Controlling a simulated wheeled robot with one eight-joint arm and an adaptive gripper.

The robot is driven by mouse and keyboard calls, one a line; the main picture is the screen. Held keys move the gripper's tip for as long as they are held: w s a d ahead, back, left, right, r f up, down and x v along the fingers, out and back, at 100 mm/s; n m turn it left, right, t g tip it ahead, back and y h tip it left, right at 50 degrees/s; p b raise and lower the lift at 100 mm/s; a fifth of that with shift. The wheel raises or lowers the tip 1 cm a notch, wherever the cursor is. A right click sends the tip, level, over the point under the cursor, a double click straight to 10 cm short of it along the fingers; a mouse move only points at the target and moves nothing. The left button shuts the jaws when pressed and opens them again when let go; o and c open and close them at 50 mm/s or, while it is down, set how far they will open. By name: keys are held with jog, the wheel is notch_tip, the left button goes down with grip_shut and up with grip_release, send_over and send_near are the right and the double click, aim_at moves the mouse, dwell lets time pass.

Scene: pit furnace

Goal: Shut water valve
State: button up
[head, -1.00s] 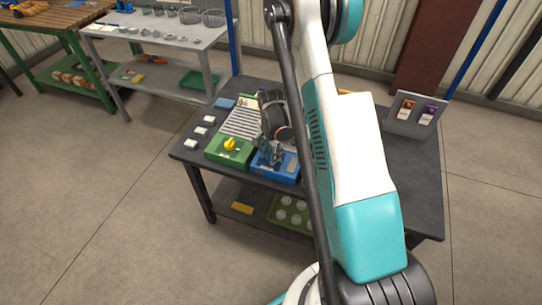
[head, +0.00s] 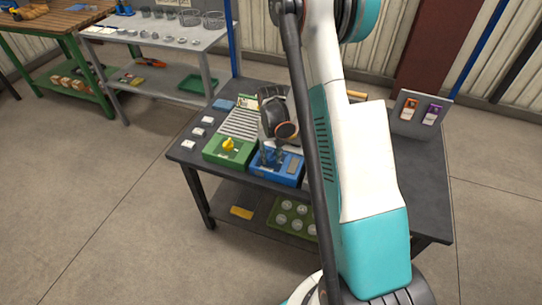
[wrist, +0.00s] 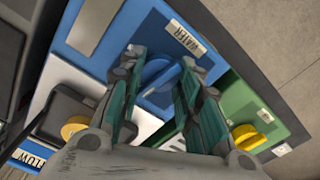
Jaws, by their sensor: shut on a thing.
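The blue box (head: 262,167) with the water valve stands on the dark table, beside the green box. In the wrist view its blue panel (wrist: 133,30) bears a WATER label (wrist: 186,40). The blue valve knob (wrist: 163,76) sits between my two fingers. My gripper (wrist: 158,72) is shut on the knob from above.
The green box (head: 213,155) with a yellow knob (head: 228,145) stands close on the left. A brass-coloured knob (wrist: 75,128) lies near my left finger in the wrist view. A tilted panel (head: 421,115) stands on the table's right. Small white blocks line the left edge.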

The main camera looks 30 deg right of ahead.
aim_at(271, 154)
jog(key=shift+o, duration=0.5)
jog(key=shift+n+b, duration=0.4)
jog(key=shift+n, duration=1.5)
jog(key=o, duration=1)
notch_tip(271, 154, up, 12)
